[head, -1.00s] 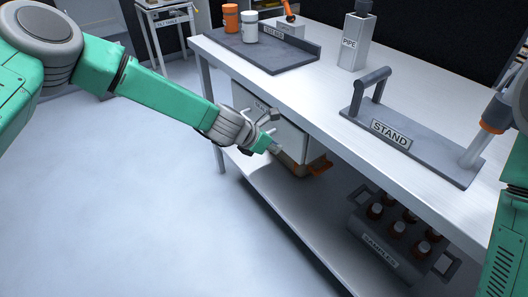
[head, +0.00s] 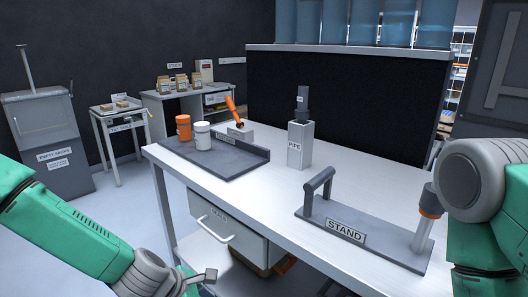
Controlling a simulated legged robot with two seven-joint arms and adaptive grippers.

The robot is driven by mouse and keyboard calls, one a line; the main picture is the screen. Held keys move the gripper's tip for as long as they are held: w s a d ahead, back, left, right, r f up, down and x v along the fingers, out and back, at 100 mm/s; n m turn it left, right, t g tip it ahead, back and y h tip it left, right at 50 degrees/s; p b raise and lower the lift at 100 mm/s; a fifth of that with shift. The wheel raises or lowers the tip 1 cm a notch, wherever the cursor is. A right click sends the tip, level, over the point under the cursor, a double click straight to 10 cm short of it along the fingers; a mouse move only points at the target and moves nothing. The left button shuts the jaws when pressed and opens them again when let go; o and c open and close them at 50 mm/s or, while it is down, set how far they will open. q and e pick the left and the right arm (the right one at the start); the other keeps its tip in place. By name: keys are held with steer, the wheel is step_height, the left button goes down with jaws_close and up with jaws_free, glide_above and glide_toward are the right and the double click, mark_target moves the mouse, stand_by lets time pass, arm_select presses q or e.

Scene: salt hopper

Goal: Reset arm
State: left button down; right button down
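My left arm (head: 75,235) comes in low at the left. Its gripper (head: 200,281) is at the bottom edge, in front of the white drawer unit (head: 222,228) under the bench, and is partly cut off. I cannot tell whether its fingers are apart. Nothing shows held in the part that is visible. My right arm (head: 480,200) fills the right edge, bent, beside the stand. Its gripper is out of the picture.
The white bench (head: 268,187) carries a grey tray (head: 228,168) with an orange jar (head: 184,128) and a white jar (head: 203,136).

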arm_select(q)
steer(key=s+a+f+m+g+y, duration=0.1)
steer(key=s+a+f+m+g, duration=0.15)
steer(key=s+f+m, duration=0.5)
steer(key=s+a+f+m+g+y, duration=0.1)
steer(key=s+a+f+m+y, duration=0.3)
steer(key=s, duration=0.6)
steer(key=s+a+m, duration=0.3)
steer(key=s+m, duration=0.2)
steer(key=s, duration=0.1)
steer(key=s+a+r+m+g, duration=0.1)
steer(key=s+a+m, duration=0.3)
steer(key=s+m, duration=0.2)
steer(key=shift+r, duration=0.3)
steer(key=shift+m, duration=0.25)
